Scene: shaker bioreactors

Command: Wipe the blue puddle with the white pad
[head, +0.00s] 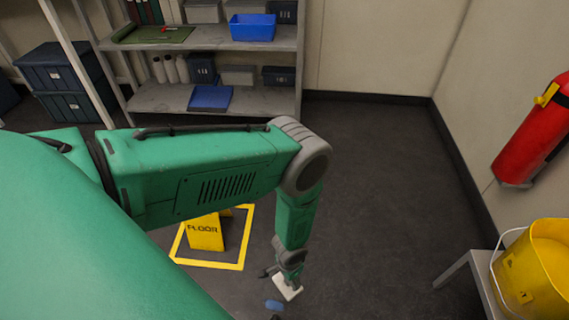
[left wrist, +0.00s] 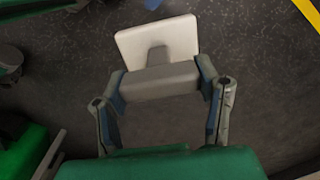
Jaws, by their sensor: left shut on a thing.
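The white pad (head: 289,291) is held low over the dark floor in the head view. In the left wrist view the pad (left wrist: 155,40) is a pale square plate with a grey handle block (left wrist: 158,80). My left gripper (head: 287,272) is shut on that handle, with a finger at each side of the block in the wrist view (left wrist: 160,84). I cannot tell whether the pad touches the floor. My right gripper is not in view.
A yellow floor sign (head: 205,232) stands inside a yellow taped square (head: 240,240), left of my forearm. A yellow bucket (head: 533,270) sits on a stand (head: 478,272) at right. A red extinguisher (head: 535,130) hangs on the wall. Shelves (head: 160,98) stand behind. Floor between is clear.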

